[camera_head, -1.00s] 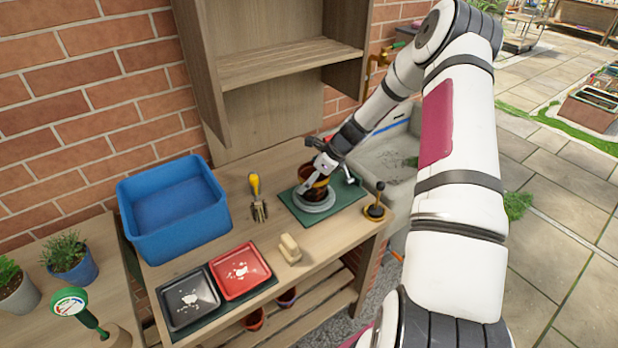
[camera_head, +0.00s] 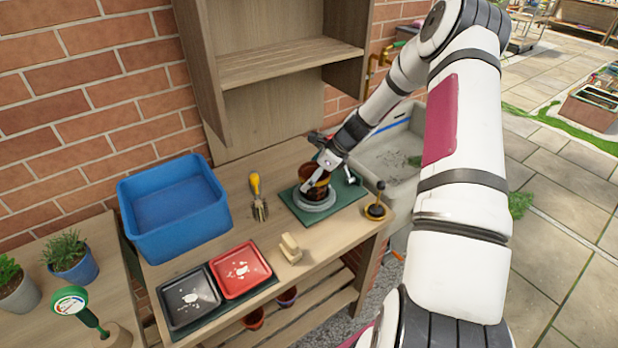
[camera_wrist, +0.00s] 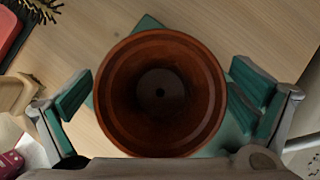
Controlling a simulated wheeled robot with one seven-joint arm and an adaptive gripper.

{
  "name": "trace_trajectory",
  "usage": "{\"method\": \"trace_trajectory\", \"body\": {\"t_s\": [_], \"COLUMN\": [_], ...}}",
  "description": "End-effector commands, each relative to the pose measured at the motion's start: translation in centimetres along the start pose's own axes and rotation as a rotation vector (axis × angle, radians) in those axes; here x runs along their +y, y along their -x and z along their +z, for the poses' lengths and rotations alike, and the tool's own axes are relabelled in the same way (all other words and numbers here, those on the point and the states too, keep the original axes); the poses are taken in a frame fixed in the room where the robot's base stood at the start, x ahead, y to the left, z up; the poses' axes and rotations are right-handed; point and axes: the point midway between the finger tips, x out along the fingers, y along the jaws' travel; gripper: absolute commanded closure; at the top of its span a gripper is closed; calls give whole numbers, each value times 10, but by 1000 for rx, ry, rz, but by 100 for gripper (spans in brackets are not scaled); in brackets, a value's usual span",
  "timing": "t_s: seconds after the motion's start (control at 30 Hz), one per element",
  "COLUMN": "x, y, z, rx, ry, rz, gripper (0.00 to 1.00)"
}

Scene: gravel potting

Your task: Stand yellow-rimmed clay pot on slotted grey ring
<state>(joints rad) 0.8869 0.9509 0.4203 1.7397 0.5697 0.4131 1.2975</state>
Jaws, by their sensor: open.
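My gripper (camera_head: 316,176) is around the pot's upper part. In the wrist view my gripper (camera_wrist: 163,103) is open, with one green-padded finger on each side of the pot and small gaps between. The ring is hidden beneath the pot in the wrist view.
A blue bin (camera_head: 173,207), a hand fork (camera_head: 258,198), a pale block (camera_head: 290,248), a black tray (camera_head: 188,298) and a red tray (camera_head: 240,270) are to the left. A yellow-based tool (camera_head: 376,210) stands right of the mat. A shelf unit (camera_head: 285,60) rises behind.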

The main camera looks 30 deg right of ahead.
Motion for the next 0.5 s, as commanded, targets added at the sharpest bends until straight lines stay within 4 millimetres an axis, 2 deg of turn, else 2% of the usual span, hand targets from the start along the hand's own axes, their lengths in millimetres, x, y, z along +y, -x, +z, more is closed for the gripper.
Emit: {"method": "trace_trajectory", "body": {"t_s": [0.3, 0.5], "x": [-1, 0], "y": [66, 95], "z": [0, 0], "rx": [1, 0], "ry": [1, 0], "rz": [-3, -2], "gripper": [0, 0]}}
